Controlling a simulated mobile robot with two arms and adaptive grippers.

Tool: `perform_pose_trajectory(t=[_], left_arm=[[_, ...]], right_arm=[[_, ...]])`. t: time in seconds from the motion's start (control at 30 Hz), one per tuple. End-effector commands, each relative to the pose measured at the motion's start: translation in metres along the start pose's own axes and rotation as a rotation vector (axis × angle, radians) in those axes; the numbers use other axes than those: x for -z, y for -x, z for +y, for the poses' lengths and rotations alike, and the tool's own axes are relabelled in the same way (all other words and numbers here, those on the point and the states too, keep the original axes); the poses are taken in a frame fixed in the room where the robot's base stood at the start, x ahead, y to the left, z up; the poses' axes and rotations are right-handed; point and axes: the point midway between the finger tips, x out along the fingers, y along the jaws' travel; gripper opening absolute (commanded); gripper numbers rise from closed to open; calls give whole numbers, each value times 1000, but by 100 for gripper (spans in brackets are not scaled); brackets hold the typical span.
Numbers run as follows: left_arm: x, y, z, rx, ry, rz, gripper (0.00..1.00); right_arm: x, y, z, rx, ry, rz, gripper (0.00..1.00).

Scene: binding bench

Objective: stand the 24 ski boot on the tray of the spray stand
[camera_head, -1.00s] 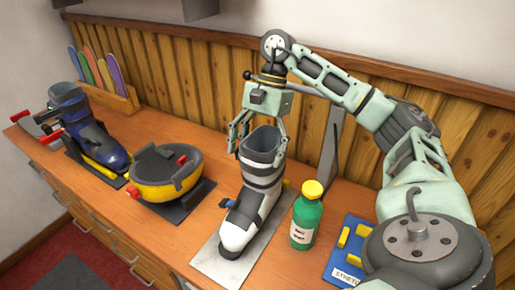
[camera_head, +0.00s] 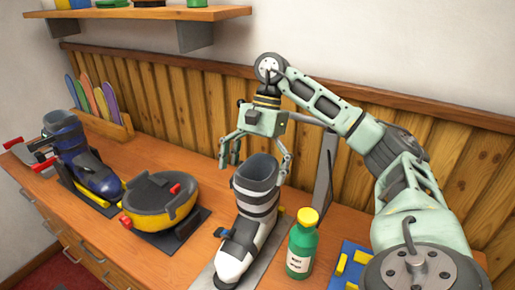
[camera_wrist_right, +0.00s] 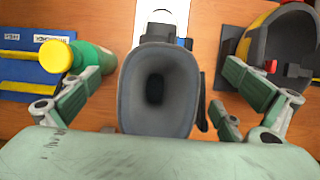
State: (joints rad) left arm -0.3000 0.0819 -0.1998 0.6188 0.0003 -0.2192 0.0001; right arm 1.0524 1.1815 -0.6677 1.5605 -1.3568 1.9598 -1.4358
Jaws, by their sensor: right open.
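A white and grey ski boot (camera_head: 250,222) stands upright on a flat grey tray (camera_head: 205,282), toe toward the front of the bench. A tall grey upright (camera_head: 324,170) rises behind it, part of what looks like the spray stand. No size number is readable on the boot. My right gripper (camera_head: 255,174) is open at the boot's cuff, one finger on each side. In the right wrist view the open cuff (camera_wrist_right: 157,90) lies between the spread fingers, with gaps to both. My left gripper is not in view.
A green bottle with a yellow cap (camera_head: 302,245) stands close right of the boot, beside a blue board (camera_head: 350,262). A yellow and black bowl-shaped device (camera_head: 160,202) is to the left. A dark blue boot (camera_head: 85,165) sits farther left. A wall shelf (camera_head: 150,14) is above.

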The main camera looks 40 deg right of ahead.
Motion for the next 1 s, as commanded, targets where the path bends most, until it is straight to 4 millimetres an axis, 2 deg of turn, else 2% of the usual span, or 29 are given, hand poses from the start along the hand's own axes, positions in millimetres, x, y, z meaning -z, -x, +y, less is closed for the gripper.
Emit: perform_pose_trajectory(t=[0.03,0.2,1.0], left_arm=[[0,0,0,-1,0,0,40],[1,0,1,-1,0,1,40],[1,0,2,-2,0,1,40]], right_arm=[[-1,10,-1,6,1,0,100],[0,34,-1,7,2,1,100],[0,94,-1,4,3,0,100]])
